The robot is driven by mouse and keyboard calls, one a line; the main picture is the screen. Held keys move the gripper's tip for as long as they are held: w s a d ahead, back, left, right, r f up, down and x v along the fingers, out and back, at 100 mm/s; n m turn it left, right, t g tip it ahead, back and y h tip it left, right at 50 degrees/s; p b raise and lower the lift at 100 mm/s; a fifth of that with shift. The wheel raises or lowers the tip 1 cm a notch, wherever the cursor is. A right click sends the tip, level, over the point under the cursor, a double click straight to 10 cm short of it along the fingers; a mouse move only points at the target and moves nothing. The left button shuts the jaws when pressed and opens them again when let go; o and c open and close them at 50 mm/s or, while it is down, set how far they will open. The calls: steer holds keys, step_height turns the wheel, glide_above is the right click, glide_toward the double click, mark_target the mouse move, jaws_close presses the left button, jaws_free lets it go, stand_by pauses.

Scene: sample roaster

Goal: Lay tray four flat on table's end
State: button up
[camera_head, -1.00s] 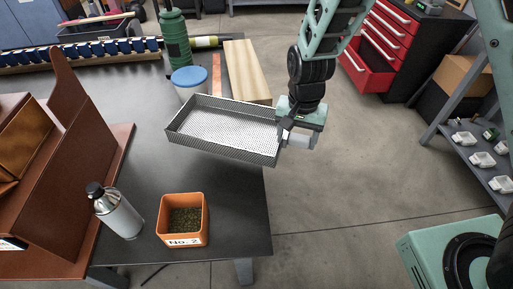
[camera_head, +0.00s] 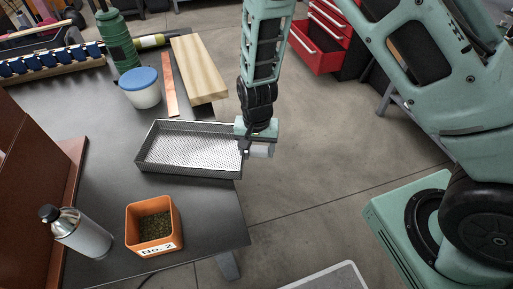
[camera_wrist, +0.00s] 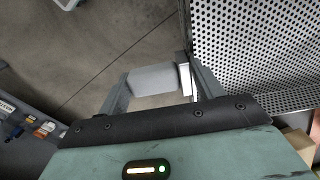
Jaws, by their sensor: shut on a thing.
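A perforated metal tray (camera_head: 190,147) with low walls is over the right end of the dark table (camera_head: 105,175), its right end close to the table's edge. It looks nearly level; I cannot tell whether its underside touches the tabletop. My gripper (camera_head: 243,147) is shut on the tray's right end wall, just beyond the table edge. In the wrist view the tray (camera_wrist: 250,45) fills the upper right, and my gripper's fingers (camera_wrist: 185,80) reach its wall. No number shows on the tray.
An orange bin marked No. 2 (camera_head: 154,228) and a metal bottle (camera_head: 78,233) stand in front of the tray. Behind it are a blue-lidded tub (camera_head: 141,88), a copper strip (camera_head: 169,85), a wooden block (camera_head: 199,70) and a green cylinder (camera_head: 117,42). Rust-brown panels (camera_head: 35,185) stand at left.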

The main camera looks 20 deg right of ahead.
steer(key=shift+f, duration=0.15)
steer(key=o, duration=1.3)
step_height(320, 180, up, 12)
steer(key=p, duration=0.1)
steer(key=s+r+n, duration=0.4)
steer(key=s, duration=0.3)
steer(key=s+a+r+n, duration=0.1)
steer(key=s+r+n, duration=0.3)
steer(key=s, duration=0.4)
steer(key=s+a+r+n, duration=0.1)
steer(key=s+r+n, duration=0.3)
steer(key=s, duration=0.3)
steer(key=shift+s+r+n+y, duration=0.15)
steer(key=shift+r+n+y, duration=0.2)
steer(key=shift+r, duration=0.55)
